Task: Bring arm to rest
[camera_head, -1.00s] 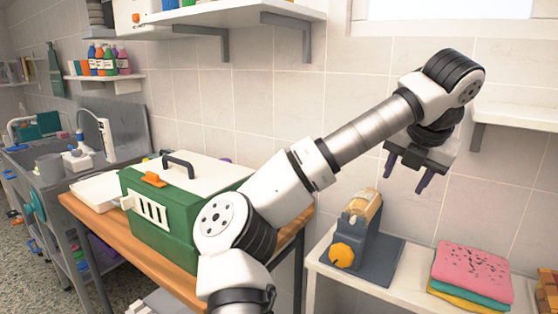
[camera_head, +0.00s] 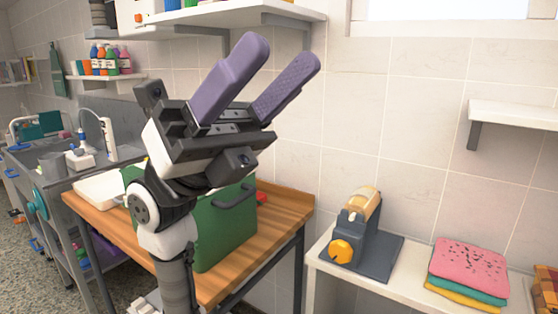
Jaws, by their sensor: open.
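My gripper (camera_head: 280,76) is raised in the middle of the head view, its two purple fingers pointing up and to the right. The fingers are apart and nothing is between them. My arm is folded up in front of a wooden table and hides part of the green pet carrier (camera_head: 226,232) standing on it. The gripper appears in front of the tiled wall, below and in front of the upper shelf (camera_head: 275,10).
The wooden table (camera_head: 285,207) has bare room at its right. A white bench (camera_head: 391,286) at right holds a grey device with an orange knob (camera_head: 341,251) and folded towels (camera_head: 469,265). A wall shelf (camera_head: 520,115) is at far right. A sink stands at left.

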